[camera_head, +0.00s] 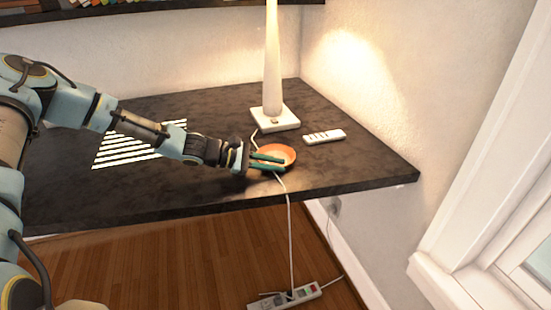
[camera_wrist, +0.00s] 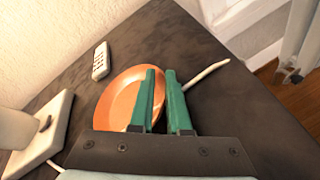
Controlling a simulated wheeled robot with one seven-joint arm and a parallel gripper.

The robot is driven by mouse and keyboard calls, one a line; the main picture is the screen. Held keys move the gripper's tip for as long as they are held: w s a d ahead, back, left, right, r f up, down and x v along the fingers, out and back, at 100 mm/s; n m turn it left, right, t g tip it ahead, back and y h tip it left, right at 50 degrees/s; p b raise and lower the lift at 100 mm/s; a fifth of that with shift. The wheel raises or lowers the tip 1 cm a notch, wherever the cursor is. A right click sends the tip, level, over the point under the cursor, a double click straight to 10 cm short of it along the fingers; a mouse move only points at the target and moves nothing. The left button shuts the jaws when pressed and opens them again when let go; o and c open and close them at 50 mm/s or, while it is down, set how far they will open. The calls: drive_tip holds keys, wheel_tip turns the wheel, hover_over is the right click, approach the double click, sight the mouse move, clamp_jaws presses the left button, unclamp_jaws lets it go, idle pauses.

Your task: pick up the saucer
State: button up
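The saucer (camera_head: 284,152) is a round, shallow orange dish near the front edge of the dark desk. It also shows in the wrist view (camera_wrist: 118,98), left of and partly behind the fingers. My gripper (camera_head: 266,162) reaches in from the left, its two green fingers at the saucer's near side. In the wrist view, my gripper (camera_wrist: 161,78) has one finger over the saucer, hiding its right part, and the other just outside the rim. A narrow gap shows between the fingers. Whether either finger touches the rim is unclear.
A tall white lamp (camera_head: 273,62) stands on its square base behind the saucer. A white remote (camera_head: 324,137) lies to the right. A white cord (camera_head: 290,232) hangs from the desk's front edge to a power strip (camera_head: 287,297). A striped sheet (camera_head: 125,151) lies left.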

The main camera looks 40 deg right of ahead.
clamp_jaws()
idle(0.4)
